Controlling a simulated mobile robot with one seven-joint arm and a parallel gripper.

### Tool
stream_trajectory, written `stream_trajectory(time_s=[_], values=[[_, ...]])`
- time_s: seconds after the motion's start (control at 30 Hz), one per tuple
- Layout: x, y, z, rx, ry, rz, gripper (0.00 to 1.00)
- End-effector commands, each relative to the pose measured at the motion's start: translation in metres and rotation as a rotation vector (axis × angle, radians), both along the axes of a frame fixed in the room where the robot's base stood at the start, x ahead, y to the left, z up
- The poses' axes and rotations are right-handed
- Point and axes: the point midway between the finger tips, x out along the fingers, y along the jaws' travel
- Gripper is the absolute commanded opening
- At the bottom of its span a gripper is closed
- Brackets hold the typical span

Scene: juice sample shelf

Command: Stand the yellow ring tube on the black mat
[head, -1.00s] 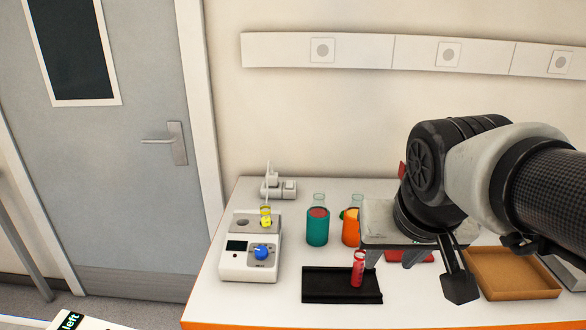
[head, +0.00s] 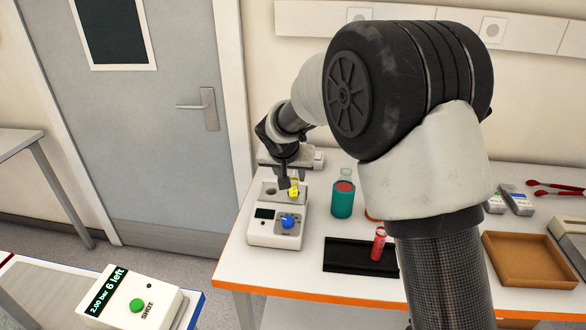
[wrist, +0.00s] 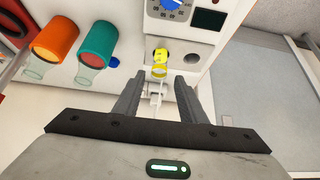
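The yellow ring tube (head: 294,188) stands in a well of the white device with a blue knob (head: 264,232). In the wrist view the yellow tube (wrist: 161,56) shows just beyond my fingertips, between their lines. My gripper (head: 287,180) is over the device's back part, and in the wrist view my gripper (wrist: 159,80) has its fingers apart with nothing clamped. Whether the fingers reach around the tube is hard to tell. The black mat (head: 345,256) lies at the table's front, right of the device. A red tube (head: 378,244) stands on its right part.
A teal-sleeved flask (head: 343,198) stands right of the device; an orange-sleeved flask (wrist: 55,40) is beside it, mostly hidden by my arm in the head view. A brown tray (head: 530,260) lies at the right. The mat's left part is clear.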

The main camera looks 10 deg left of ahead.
Motion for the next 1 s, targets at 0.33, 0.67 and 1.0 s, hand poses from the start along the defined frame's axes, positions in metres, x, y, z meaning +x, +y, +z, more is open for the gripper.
stream_trajectory(time_s=[0.33, 0.67, 1.0], values=[[0.028, -0.001, -0.047, 0.0, 0.001, -0.002, 0.38], [0.043, -0.001, -0.065, -0.001, 0.001, -0.001, 0.38], [0.045, -0.001, -0.066, 0.0, 0.001, -0.001, 0.38]])
